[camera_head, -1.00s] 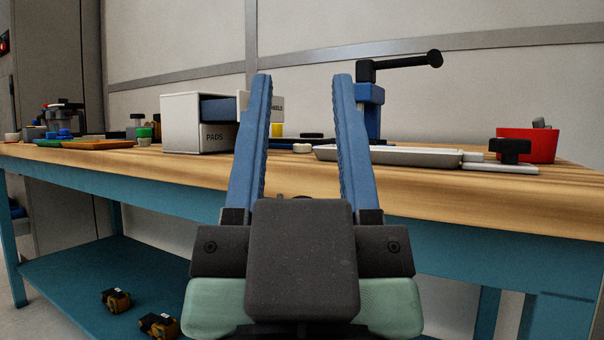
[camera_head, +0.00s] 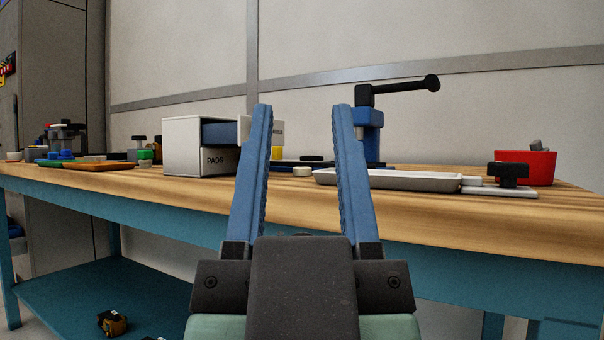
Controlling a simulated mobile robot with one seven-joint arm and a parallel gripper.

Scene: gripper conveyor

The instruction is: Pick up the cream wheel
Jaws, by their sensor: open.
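A small cream disc, which looks like the cream wheel (camera_head: 303,171), lies on the wooden bench top (camera_head: 430,211) behind my gripper. It shows between my two blue fingers, close to the right one. My gripper (camera_head: 300,110) is open and empty, its fingers pointing up and away in the picture. It appears to be in front of the bench, apart from the wheel.
A white box marked PADS (camera_head: 182,147) stands left of my fingers. A pale tray (camera_head: 400,181), a red bin (camera_head: 540,168) and a blue press with a black handle (camera_head: 370,128) are to the right. Dark discs (camera_head: 312,158) lie near the wheel.

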